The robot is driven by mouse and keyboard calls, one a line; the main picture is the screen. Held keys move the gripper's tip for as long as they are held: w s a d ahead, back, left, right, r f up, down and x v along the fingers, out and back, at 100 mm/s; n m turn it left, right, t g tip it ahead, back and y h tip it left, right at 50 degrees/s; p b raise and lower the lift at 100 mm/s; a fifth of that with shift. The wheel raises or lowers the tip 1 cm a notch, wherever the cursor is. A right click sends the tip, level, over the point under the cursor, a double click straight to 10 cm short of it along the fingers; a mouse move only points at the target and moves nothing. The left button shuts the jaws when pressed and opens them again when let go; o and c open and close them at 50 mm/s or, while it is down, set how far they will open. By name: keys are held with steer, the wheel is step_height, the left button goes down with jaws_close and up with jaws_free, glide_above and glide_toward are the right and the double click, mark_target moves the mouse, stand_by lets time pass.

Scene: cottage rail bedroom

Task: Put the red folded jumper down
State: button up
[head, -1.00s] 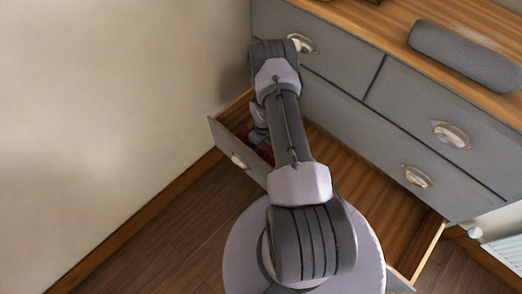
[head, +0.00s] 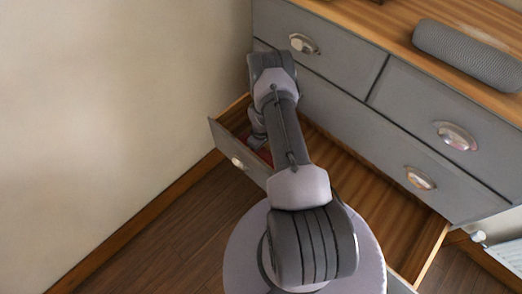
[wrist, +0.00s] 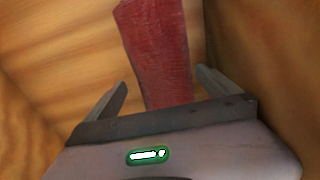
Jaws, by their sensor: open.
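The red folded jumper (wrist: 157,50) shows in the wrist view as a narrow red strip standing out against the wooden drawer inside. My gripper (wrist: 163,88) is open, with one finger on each side of the jumper and a gap visible at both sides. In the head view only a small red patch of the jumper (head: 264,157) shows beside my arm, at the left end of the open drawer (head: 375,205). My arm hides most of it, and the gripper's fingertips are hidden there too.
The grey dresser (head: 335,85) stands behind the open drawer. A grey speaker-like object (head: 468,54) lies on its wooden top. The wall (head: 110,110) is close on the left. The middle and right of the drawer look empty.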

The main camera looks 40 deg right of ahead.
step_height(320, 180, up, 12)
steer(key=p, duration=0.2)
steer(key=shift+f+p, duration=0.25)
steer(key=shift+p, duration=0.1)
steer(key=w+a+r+m+t, duration=0.1)
steer(key=w+a+r, duration=0.2)
steer(key=r, duration=0.7)
steer(key=w+a+r+t, duration=0.1)
steer(key=w+a+r, duration=0.15)
steer(key=r, duration=0.65)
steer(key=s+a+r+m, duration=0.1)
steer(key=a+r, duration=0.3)
steer(key=r, duration=0.3)
steer(key=s+a+r+m, duration=0.1)
steer(key=a+r, duration=0.3)
steer(key=r, duration=0.3)
steer(key=s+a+r+m+t+y, duration=0.1)
steer(key=s+a+r+t, duration=0.1)
steer(key=s+a+r, duration=0.5)
steer(key=s+a+r+m+t+y, duration=0.1)
steer(key=s+a+r, duration=0.6)
steer(key=s, duration=0.6)
steer(key=shift+a+t, duration=0.4)
steer(key=shift+a, duration=0.65)
steer(key=shift+s, duration=0.1)
